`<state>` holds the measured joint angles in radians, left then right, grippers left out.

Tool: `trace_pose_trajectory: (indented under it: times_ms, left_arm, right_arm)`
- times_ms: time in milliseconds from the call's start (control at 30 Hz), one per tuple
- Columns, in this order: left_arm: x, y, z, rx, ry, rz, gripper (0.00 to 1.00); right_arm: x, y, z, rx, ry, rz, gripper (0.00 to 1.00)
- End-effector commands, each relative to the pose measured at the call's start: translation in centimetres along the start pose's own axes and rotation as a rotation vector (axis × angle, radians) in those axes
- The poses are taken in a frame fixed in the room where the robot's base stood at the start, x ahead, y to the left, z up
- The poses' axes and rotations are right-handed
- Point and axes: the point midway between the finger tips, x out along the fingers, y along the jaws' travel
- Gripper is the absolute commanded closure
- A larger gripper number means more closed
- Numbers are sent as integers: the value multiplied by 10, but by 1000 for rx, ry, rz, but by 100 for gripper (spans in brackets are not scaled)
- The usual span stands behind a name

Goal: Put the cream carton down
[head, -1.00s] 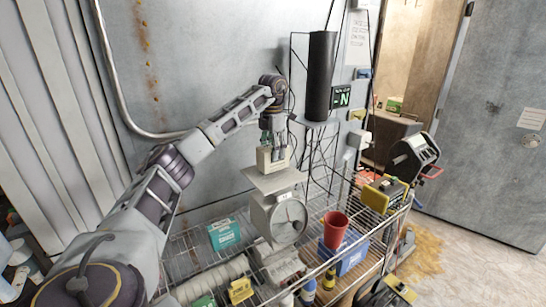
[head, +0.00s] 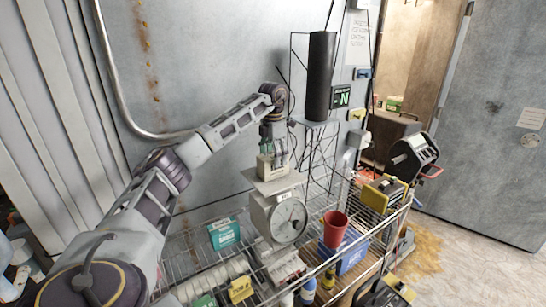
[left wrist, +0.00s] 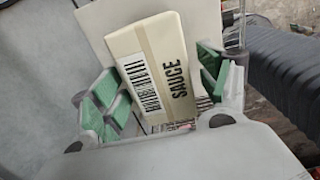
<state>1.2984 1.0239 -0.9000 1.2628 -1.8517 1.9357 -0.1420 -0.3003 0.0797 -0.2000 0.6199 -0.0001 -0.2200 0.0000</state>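The cream carton (head: 267,169) stands on the flat pan (head: 287,183) of a dial scale (head: 279,217). My left gripper (head: 275,148) is just above and around the carton's upper part. In the left wrist view its green-padded fingers (left wrist: 165,90) are spread on both sides of the carton, with a small gap at the right pad. Contact at the left pad is hard to tell. The carton's lower part is hidden from the wrist. My right gripper is not in view.
The scale stands on a wire rack (head: 205,262). A teal box (head: 224,234) is to its left, a red cup (head: 335,223) and a blue bin (head: 354,254) to its right. A dark cylinder (head: 320,75) rises behind, near the wall.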

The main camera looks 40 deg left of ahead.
Motion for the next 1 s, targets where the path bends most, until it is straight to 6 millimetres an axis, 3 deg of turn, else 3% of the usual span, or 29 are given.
trace_pose_trajectory:
  times_ms: [467,1000]
  left_arm:
    - [-5,0,0,0,-1,0,23]
    - [-47,0,0,1,-2,1,23]
  right_arm:
    - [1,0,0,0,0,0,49]
    - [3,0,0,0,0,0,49]
